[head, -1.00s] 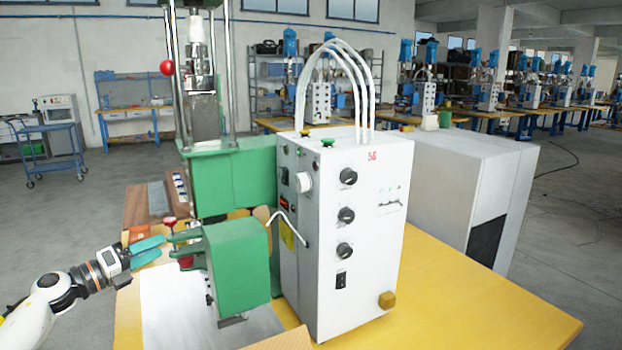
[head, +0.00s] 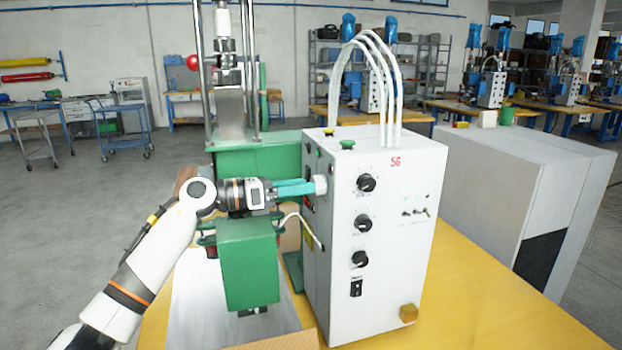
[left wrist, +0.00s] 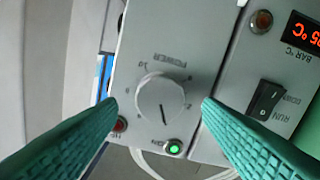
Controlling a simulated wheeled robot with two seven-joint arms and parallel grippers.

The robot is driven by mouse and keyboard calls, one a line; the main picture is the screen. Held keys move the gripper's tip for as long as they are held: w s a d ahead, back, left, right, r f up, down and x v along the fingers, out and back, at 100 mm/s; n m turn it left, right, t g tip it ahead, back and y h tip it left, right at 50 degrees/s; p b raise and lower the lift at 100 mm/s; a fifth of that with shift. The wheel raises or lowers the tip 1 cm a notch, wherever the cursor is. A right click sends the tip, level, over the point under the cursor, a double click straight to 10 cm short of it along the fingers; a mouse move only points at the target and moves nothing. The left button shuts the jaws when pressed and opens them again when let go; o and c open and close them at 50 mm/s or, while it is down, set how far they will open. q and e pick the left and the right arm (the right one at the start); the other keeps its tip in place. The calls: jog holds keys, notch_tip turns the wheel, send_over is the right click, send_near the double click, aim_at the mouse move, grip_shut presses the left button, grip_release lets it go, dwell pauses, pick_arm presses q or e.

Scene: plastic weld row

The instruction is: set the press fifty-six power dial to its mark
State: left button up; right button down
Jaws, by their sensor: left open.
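The white control box (head: 345,290) with a red 56 stands on the yellow table beside the green press (head: 250,265). Its white power dial (head: 321,184) is on the left side face. In the left wrist view, the dial (left wrist: 161,98) shows face-on under upside-down POWER lettering, and its dark pointer line points down and slightly right. My left gripper (head: 308,187) is open at the dial. In the left wrist view, its teal fingertips (left wrist: 160,106) are on either side of the dial, with gaps visible. My right gripper is out of view.
Near the dial in the left wrist view are a lit green button (left wrist: 174,146), a red button (left wrist: 119,124), a rocker switch (left wrist: 267,99) and a red display (left wrist: 303,32). Black knobs (head: 362,223) are on the box's front. A white cable (head: 298,218) hangs below my gripper.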

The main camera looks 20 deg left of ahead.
aim_at(318, 185)
pick_arm(q)
jog(key=x, duration=0.3)
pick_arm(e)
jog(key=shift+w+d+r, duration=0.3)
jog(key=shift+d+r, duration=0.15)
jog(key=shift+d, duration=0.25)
pick_arm(q)
jog(key=shift+a, duration=0.1)
jog(key=c, duration=1)
jog(key=shift+o, duration=0.2)
jog(key=shift+p, duration=0.3)
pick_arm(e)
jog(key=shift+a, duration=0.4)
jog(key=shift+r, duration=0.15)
